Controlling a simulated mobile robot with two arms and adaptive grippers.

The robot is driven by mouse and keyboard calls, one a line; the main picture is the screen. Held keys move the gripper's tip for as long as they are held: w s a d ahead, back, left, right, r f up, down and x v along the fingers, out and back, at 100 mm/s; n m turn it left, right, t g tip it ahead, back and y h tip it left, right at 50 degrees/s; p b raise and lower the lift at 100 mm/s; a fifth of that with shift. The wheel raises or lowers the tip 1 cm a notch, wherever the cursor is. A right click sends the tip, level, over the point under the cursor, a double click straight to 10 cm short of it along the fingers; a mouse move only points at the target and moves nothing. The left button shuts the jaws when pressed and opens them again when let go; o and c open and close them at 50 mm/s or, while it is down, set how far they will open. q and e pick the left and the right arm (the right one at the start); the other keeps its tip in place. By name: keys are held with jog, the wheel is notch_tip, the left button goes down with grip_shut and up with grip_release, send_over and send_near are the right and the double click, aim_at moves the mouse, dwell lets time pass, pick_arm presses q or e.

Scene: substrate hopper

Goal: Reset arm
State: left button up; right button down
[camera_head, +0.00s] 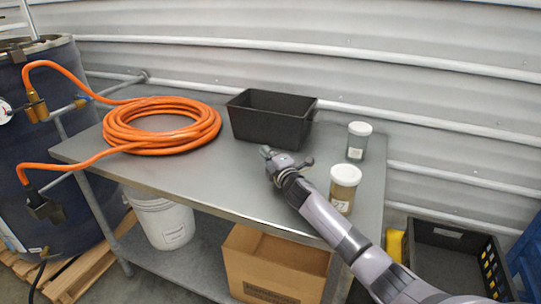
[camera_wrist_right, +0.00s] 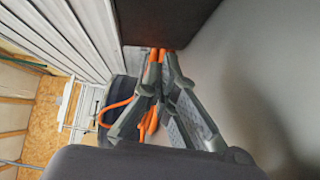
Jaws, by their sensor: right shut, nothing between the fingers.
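My right arm reaches in from the lower right over the grey metal table (camera_head: 225,175). My right gripper (camera_head: 266,152) is shut and empty, just in front of the black bin (camera_head: 271,117). In the right wrist view the fingers of my right gripper (camera_wrist_right: 163,65) come together with nothing held between them. The dark wall of the bin (camera_wrist_right: 165,20) shows at the top of that view, close past the fingertips. Whether the fingers touch the bin or the table I cannot tell. My left gripper is not in view.
An orange hose coil (camera_head: 162,124) lies on the left of the table. A jar with brown contents (camera_head: 344,189) stands beside my right forearm, and a second jar (camera_head: 358,141) stands behind it. A cardboard box (camera_head: 272,268) and white bucket (camera_head: 164,218) sit below.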

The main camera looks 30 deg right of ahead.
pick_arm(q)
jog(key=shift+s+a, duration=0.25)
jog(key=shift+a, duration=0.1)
pick_arm(e)
jog(key=shift+s+a, duration=0.15)
jog(key=shift+s, duration=1)
